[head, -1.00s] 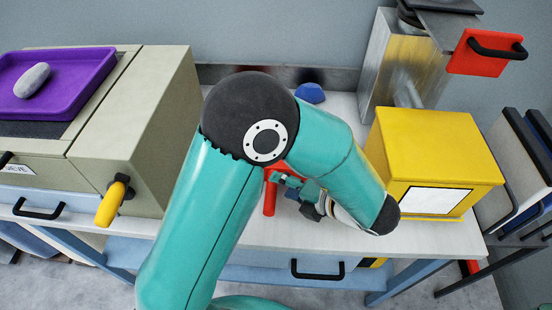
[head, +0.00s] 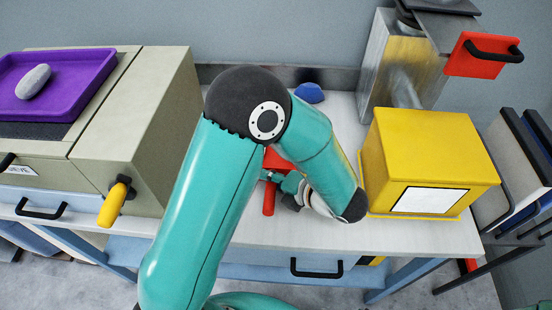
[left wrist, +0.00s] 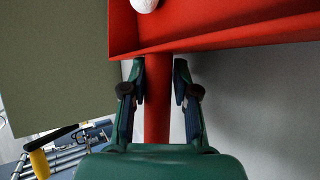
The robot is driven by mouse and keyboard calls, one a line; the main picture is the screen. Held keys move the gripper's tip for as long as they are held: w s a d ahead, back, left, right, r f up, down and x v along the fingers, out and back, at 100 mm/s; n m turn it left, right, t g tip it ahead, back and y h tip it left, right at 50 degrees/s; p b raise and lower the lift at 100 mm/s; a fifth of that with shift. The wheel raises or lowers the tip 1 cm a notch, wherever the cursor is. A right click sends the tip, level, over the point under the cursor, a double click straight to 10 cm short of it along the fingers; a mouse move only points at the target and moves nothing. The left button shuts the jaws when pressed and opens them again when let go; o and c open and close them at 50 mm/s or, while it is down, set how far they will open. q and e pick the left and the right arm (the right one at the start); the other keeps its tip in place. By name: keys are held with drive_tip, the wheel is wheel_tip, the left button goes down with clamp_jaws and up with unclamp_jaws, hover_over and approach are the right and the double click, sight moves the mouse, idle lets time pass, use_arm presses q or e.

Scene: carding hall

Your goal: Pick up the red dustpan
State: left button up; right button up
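The red dustpan (head: 269,200) lies on the white worktop, its handle toward the front edge. My left arm hides much of its pan in the head view. The left wrist view shows the red pan (left wrist: 225,28) and its round handle (left wrist: 157,115). My left gripper (head: 274,177) is at the handle; in the left wrist view its two fingers (left wrist: 159,78) stand on either side of the handle, with a gap on the right. The left finger is very close to it; touching cannot be told. My right gripper is not in view.
A yellow box (head: 435,150) stands to the right. A beige machine (head: 150,120) with a purple tray (head: 85,85) and a yellow handle (head: 113,205) stands left. A blue object (head: 309,93) lies at the back. A whitish object (left wrist: 145,4) shows over the pan.

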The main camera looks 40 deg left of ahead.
use_arm(q)
clamp_jaws()
drive_tip(key=shift+r, duration=0.15)
